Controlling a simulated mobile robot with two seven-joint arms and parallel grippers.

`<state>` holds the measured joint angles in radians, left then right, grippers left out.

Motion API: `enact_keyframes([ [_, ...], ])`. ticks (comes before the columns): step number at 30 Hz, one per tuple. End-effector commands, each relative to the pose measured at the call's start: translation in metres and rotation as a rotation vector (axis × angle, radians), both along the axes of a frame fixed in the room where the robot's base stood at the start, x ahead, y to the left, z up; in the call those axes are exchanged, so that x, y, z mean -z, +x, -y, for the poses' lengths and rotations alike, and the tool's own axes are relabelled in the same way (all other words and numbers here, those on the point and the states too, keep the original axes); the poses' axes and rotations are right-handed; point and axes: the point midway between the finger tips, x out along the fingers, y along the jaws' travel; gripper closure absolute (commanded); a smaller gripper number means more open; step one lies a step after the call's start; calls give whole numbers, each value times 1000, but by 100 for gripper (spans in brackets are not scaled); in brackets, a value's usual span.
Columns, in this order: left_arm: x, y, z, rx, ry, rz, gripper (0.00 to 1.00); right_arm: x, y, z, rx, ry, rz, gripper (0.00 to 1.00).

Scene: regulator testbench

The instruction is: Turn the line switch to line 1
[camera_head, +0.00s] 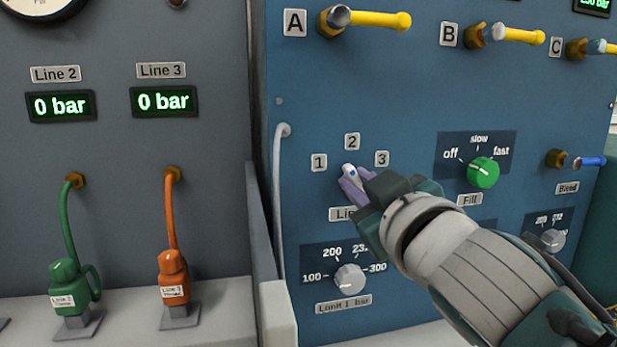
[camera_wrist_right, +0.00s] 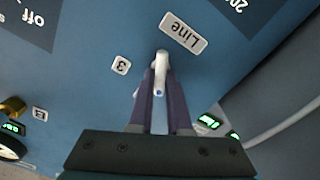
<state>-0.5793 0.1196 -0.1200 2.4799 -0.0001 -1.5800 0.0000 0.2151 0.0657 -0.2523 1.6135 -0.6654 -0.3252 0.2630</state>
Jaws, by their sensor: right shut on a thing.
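The line switch (camera_head: 350,172) is a white knob with a blue mark on the blue panel (camera_head: 300,72), below the plates 1 (camera_head: 319,162), 2 (camera_head: 352,141) and 3 (camera_head: 382,158). My right gripper (camera_head: 354,188) comes in from the lower right, its purple fingers shut on the switch. In the right wrist view the fingers (camera_wrist_right: 161,88) hold the white switch (camera_wrist_right: 160,70) between them, near plate 3 (camera_wrist_right: 121,65) and the Line label (camera_wrist_right: 183,32). The gripper partly hides the Line label in the head view. The switch's exact setting is hard to tell. My left gripper is not in view.
The green Fill knob (camera_head: 483,172) is right of the switch, and the grey Limit 1 knob (camera_head: 349,279) is below it. Yellow-handled valve A (camera_head: 365,18) is above. A pale cable (camera_head: 279,200) runs down the panel's left edge.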

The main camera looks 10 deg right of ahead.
Motion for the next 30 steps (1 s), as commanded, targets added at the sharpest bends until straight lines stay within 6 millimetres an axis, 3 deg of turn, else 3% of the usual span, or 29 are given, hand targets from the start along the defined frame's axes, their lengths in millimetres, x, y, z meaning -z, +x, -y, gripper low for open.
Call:
enact_keyframes([
  [15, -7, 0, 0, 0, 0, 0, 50, 1, 0, -2, -1, -421, 15, 100],
  [30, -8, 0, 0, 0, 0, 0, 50, 2, 0, -3, -1, -568, 20, 100],
])
